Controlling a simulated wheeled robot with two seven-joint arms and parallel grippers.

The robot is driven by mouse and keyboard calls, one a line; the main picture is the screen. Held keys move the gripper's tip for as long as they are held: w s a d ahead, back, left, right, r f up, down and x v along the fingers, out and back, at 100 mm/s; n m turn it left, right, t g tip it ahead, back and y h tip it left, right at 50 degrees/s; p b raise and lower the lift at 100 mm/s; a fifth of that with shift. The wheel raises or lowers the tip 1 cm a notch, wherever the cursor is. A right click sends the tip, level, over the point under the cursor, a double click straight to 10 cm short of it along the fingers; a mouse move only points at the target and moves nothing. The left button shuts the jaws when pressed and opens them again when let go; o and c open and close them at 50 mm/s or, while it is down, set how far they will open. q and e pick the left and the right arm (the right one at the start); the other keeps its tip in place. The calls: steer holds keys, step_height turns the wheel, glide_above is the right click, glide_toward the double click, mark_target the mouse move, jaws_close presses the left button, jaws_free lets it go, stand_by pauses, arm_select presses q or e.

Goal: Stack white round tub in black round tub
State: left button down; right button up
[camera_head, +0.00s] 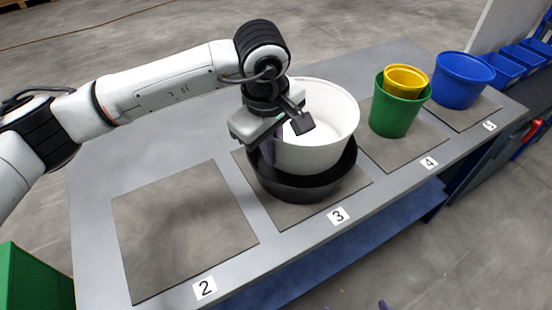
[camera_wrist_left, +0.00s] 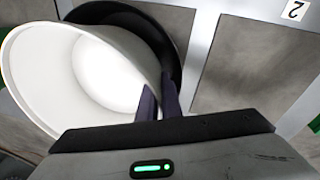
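The white round tub (camera_head: 325,135) is partly inside the black round tub (camera_head: 300,188) on the mat marked 3. Its base is hidden by the black rim, so I cannot tell whether it rests on the bottom. In the left wrist view the white tub (camera_wrist_left: 45,75) looks tilted, with the black tub (camera_wrist_left: 172,30) behind it. My left gripper (camera_head: 272,150) is at the white tub's left rim. Its fingers (camera_wrist_left: 159,102) straddle the wall, one inside and one outside, and look shut on it. Small purple tips (camera_head: 385,304), probably my right gripper, show at the bottom edge.
The mat marked 2 (camera_head: 180,230) is empty. On mat 4 a yellow tub (camera_head: 406,78) sits in a green tub (camera_head: 395,115). A blue tub (camera_head: 462,82) stands on mat 5. Blue bins (camera_head: 515,65) are at the right, and a green box (camera_head: 30,285) is at lower left.

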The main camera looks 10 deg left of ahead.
arm_select(q)
step_height(320, 180, down, 4)
steer(key=shift+r, duration=0.15)
steer(key=shift+w+f, duration=0.1)
steer(key=shift+f, duration=0.15)
arm_select(e)
steer(key=shift+w+r, duration=0.35)
steer(key=shift+r, duration=0.1)
steer(key=shift+f, duration=0.1)
arm_select(q)
steer(key=shift+f+b, duration=0.6)
arm_select(e)
steer(key=shift+f, duration=0.75)
arm_select(q)
steer(key=c, duration=2.2)
jaws_free()
steer(key=shift+r, duration=0.1)
arm_select(e)
steer(key=shift+r, duration=0.15)
